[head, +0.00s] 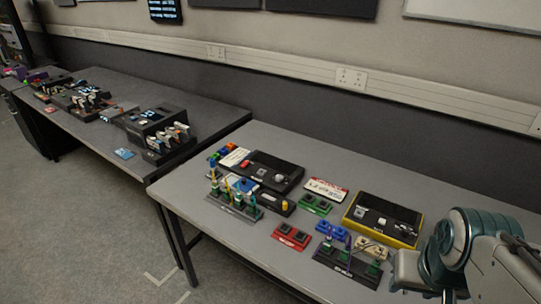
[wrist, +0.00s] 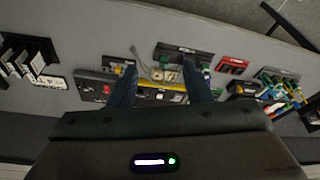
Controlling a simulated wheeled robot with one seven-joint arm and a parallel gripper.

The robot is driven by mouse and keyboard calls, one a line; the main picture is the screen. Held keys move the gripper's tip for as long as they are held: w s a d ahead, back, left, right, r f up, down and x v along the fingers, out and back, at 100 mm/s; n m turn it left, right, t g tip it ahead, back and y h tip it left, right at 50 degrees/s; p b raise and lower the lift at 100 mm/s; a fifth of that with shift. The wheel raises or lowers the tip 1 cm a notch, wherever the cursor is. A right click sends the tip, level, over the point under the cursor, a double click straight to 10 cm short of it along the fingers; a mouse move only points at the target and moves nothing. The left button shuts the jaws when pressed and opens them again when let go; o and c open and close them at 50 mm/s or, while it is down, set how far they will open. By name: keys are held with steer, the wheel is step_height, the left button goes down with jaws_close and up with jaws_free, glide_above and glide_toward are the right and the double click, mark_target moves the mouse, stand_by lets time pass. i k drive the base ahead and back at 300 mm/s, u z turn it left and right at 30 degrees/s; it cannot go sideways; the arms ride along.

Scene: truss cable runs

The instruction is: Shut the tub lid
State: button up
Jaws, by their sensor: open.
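I cannot make out a tub or its lid in either view. My gripper (wrist: 161,84) shows in the wrist view as two blue fingers, spread apart with nothing held between them. It hangs over the table near a yellow-edged black box (head: 383,218) and a black block with cables (head: 348,262). In the head view my arm comes in at the lower right, and the fingers are not clearly visible there.
The near grey table (head: 185,196) holds a red switch box (head: 291,237), a green one (head: 316,204), a black box with a red button (head: 262,170) and a cable rack (head: 233,205). A black rack of white cards (wrist: 28,56) stands left in the wrist view.

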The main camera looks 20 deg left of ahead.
mark_target(245, 185)
steer(key=u, duration=0.5)
steer(key=k, duration=0.65)
steer(key=u, duration=0.85)
steer(key=i, duration=0.65)
steer(key=z, duration=0.5)
steer(key=i, duration=0.75)
steer(key=z, duration=0.8)
